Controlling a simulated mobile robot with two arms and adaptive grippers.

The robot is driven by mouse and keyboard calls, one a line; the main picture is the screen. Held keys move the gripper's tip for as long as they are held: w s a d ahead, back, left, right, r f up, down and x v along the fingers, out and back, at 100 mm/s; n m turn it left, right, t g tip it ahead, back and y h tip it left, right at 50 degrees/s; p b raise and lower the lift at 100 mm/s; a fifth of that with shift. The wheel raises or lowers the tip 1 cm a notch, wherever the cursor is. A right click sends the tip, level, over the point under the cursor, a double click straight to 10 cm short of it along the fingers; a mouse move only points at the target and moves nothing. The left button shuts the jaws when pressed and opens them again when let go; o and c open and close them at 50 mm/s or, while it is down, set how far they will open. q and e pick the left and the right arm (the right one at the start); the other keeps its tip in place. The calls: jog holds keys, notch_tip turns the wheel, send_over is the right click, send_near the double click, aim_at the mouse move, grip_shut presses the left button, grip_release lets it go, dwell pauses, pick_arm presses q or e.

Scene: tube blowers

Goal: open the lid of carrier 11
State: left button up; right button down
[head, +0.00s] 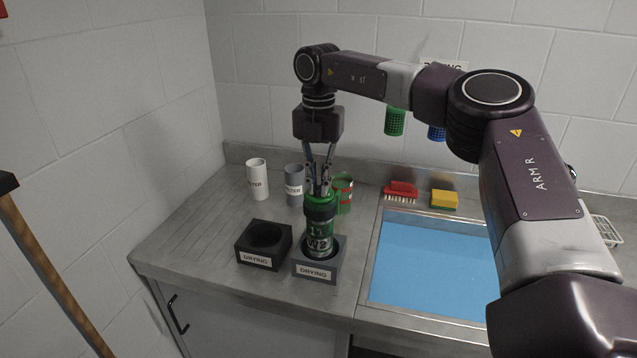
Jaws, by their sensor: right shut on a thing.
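Carrier 11 (319,232) is a dark cylinder with a green band and top, marked "11" and "W2". It stands upright in the right drying block (316,273) on the steel counter. My right gripper (319,190) points down from above and is shut on the green top of carrier 11. The fingers partly cover the top, so I cannot tell whether the lid has turned or lifted. My left gripper is not in view.
An empty drying block (258,258) sits left of carrier 11. Behind stand a white filter cylinder (257,180), a grey one (294,187) and a green container (344,195). A red brush (400,191) and yellow sponge (444,200) lie behind the blue-filled sink (428,262).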

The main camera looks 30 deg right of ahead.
aim_at(335, 197)
jog(key=shift+d, duration=0.1)
jog(key=n, duration=0.2)
jog(key=s+d+n+p, duration=0.1)
jog(key=shift+r+n, duration=0.1)
jog(key=shift+n, duration=0.3)
jog(key=n+p, duration=0.1)
jog(key=d+n, duration=0.1)
jog(key=shift+s+d+n+p, duration=0.1)
jog(key=shift+s+n+p, duration=0.15)
jog(key=shift+n+p, duration=0.15)
jog(key=d+n+p, duration=0.1)
jog(key=n, duration=0.1)
jog(key=shift+s+n, duration=0.1)
jog(key=shift+n, duration=0.2)
jog(key=w+d+n+p, duration=0.4)
jog(key=n+p, duration=0.4)
jog(key=n, duration=0.8)
jog(key=shift+d+n, duration=0.4)
jog(key=shift+d, duration=0.1)
jog(key=shift+w, duration=0.1)
